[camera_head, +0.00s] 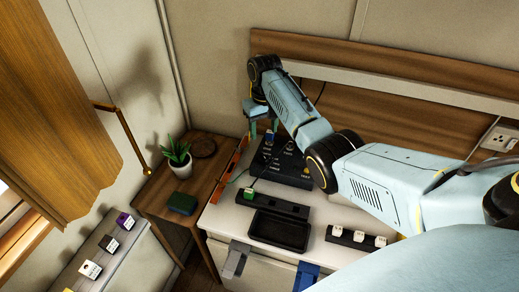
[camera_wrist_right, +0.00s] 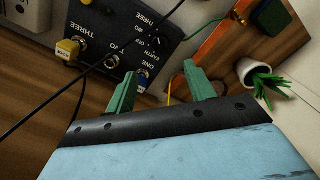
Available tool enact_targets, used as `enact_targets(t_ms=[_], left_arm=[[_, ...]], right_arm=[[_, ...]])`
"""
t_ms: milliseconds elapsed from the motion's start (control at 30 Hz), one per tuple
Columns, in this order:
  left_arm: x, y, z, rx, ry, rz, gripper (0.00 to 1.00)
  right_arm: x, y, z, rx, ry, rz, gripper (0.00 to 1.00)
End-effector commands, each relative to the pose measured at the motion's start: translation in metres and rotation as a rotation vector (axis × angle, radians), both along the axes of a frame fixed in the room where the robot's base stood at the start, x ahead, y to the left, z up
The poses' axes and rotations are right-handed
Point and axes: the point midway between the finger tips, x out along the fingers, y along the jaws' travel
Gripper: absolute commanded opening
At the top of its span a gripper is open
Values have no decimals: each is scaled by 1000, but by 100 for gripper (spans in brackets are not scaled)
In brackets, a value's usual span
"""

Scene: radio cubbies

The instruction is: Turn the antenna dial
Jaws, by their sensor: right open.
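A black panel box (camera_head: 282,163) with sockets and small knobs sits on the white cabinet. In the right wrist view, this panel (camera_wrist_right: 120,42) carries upside-down labels such as ONE, TWO, THREE and EARTH. My right gripper (camera_head: 263,126) is above the panel's back left edge. My left gripper is out of view.
A black tray (camera_head: 279,231) and a strip with a green block (camera_head: 249,194) are in front of the panel. A strip of white switches (camera_head: 356,237) lies right. A potted plant (camera_head: 178,158) stands on the wooden side table at left. Thin cables cross the panel.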

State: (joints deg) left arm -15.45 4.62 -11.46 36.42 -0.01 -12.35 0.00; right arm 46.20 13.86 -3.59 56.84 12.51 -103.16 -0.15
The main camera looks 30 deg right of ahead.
Motion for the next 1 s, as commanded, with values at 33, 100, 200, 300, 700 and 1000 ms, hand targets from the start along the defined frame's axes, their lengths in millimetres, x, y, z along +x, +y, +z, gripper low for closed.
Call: enact_targets(t_ms=[33, 100, 200, 300, 700, 1000], left_arm=[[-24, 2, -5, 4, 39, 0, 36], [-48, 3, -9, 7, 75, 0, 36], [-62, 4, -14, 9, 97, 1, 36], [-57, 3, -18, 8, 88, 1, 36], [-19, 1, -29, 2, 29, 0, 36], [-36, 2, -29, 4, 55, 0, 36]], right_arm=[[-1, 1, -13, 0, 5, 1, 54], [-1, 1, -28, 1, 5, 1, 54], [-1, 1, -50, 1, 4, 1, 54], [-1, 1, -71, 0, 4, 1, 54], [0, 1, -112, 0, -1, 3, 54], [0, 1, -112, 0, -1, 2, 50]])
